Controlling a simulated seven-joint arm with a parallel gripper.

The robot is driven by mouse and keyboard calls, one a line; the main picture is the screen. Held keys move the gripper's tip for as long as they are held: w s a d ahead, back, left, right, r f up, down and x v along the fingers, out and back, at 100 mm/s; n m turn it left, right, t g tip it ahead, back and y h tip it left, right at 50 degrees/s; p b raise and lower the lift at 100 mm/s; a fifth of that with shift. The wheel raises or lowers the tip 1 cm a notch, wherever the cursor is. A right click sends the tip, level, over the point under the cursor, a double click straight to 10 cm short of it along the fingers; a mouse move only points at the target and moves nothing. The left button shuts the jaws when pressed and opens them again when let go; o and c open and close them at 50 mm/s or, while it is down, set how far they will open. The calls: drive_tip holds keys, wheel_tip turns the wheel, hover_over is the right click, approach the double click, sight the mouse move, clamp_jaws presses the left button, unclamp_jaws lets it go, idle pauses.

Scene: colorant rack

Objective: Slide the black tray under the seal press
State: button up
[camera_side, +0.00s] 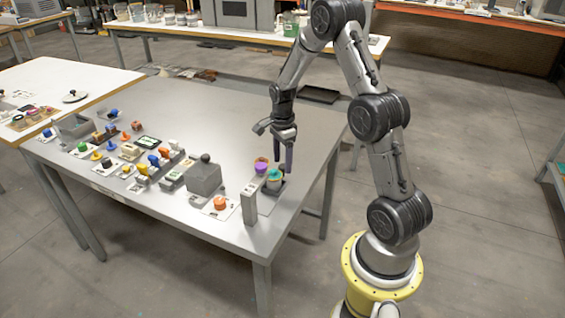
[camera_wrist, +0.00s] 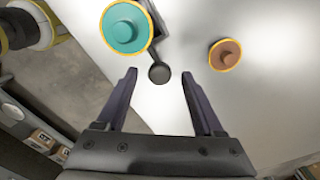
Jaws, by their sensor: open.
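My gripper (camera_side: 283,166) is open and points down near the table's right edge, close to a small group of round pots. A teal-topped pot (camera_side: 274,175) and a purple-topped one (camera_side: 260,168) stand beside a dark flat piece (camera_side: 268,203), which looks like the black tray; it is mostly hidden. A light grey upright block (camera_side: 249,204) stands in front of it; I cannot tell whether it is the seal press. In the wrist view, a black round knob (camera_wrist: 159,74) on a thin dark bar appears between the open fingers (camera_wrist: 159,88). Nothing is held.
The teal lid (camera_wrist: 124,28) and a brown lid (camera_wrist: 225,54) lie ahead of the fingers in the wrist view. A grey box with a knob (camera_side: 204,178) and an orange-topped pot (camera_side: 220,203) stand to the left. The table's back middle is clear.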

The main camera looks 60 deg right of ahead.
drive_tip(key=shift+f, duration=0.5)
clamp_jaws()
idle(1.2)
